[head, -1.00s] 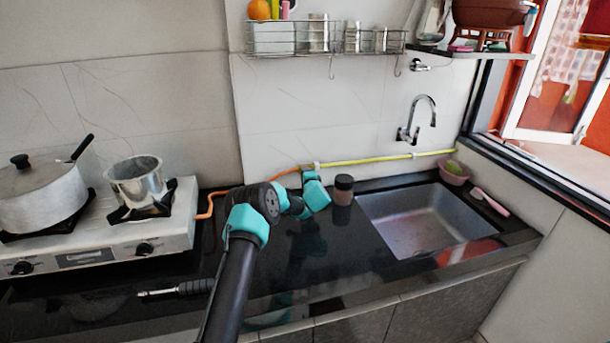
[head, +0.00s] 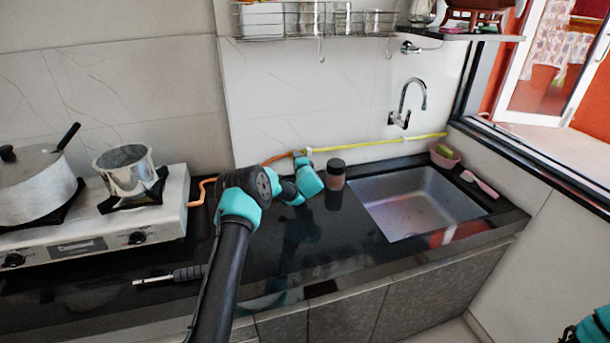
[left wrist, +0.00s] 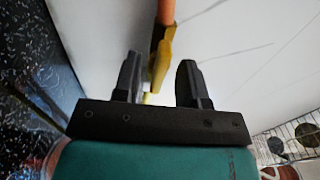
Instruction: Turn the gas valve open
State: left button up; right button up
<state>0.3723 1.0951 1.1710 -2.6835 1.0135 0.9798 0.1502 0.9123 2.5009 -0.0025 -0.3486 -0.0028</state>
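The gas valve is a yellow piece (left wrist: 162,62) at the end of an orange hose (left wrist: 166,12) in the left wrist view. In the head view, it is at the wall where the orange hose meets the yellow pipe (head: 380,142), mostly hidden by my left gripper. My left gripper (left wrist: 158,78) is open, with one dark finger on each side of the yellow piece. I see gaps beside the piece and cannot tell whether either finger touches it. In the head view my left gripper (head: 299,158) is close to the wall. My right gripper is not in view.
A brown jar (head: 335,175) stands just right of my left gripper. The sink (head: 415,200) is further right. A gas stove (head: 95,235) with a pot (head: 30,185) and a steel vessel (head: 125,172) is at left. A lighter (head: 170,275) lies on the counter.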

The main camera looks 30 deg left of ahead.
pick_arm(q)
jog(key=v, duration=1.6)
jog(key=shift+s+d, duration=0.2)
jog(key=shift+s, duration=0.05)
